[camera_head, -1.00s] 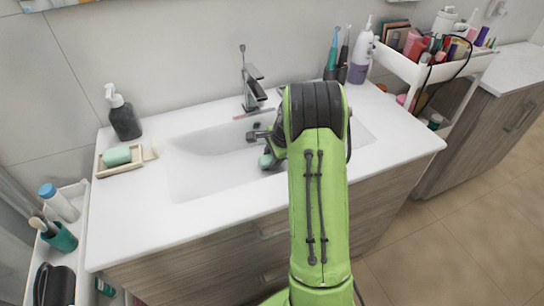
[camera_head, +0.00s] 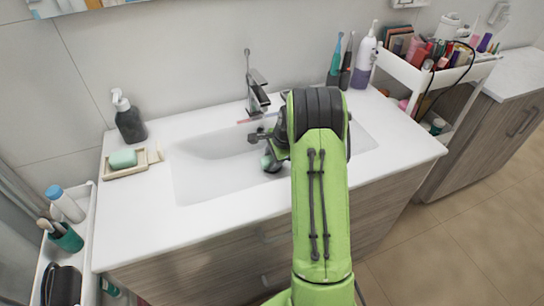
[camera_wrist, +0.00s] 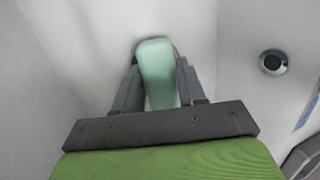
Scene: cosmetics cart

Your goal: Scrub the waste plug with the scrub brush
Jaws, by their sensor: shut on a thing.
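My gripper (camera_wrist: 160,72) is shut on the scrub brush (camera_wrist: 157,62), whose pale green back shows between the fingers in the wrist view. Its bristle side is hidden. In the head view the brush (camera_head: 269,164) shows as a small teal patch inside the sink basin, beside my gripper (camera_head: 272,152) and partly covered by my arm. The waste plug (camera_wrist: 272,62) is a round metal disc with a dark ring in the basin floor. It lies to the right of the brush in the wrist view, with bare white basin between them. My arm hides it in the head view.
The sink basin (camera_head: 205,178) is otherwise clear. The faucet (camera_head: 256,92) stands behind it. A soap dish (camera_head: 140,170) and a dark soap bottle (camera_head: 129,122) are on the left counter. Electric toothbrushes (camera_head: 345,66) and a white bottle (camera_head: 363,62) stand at the back right.

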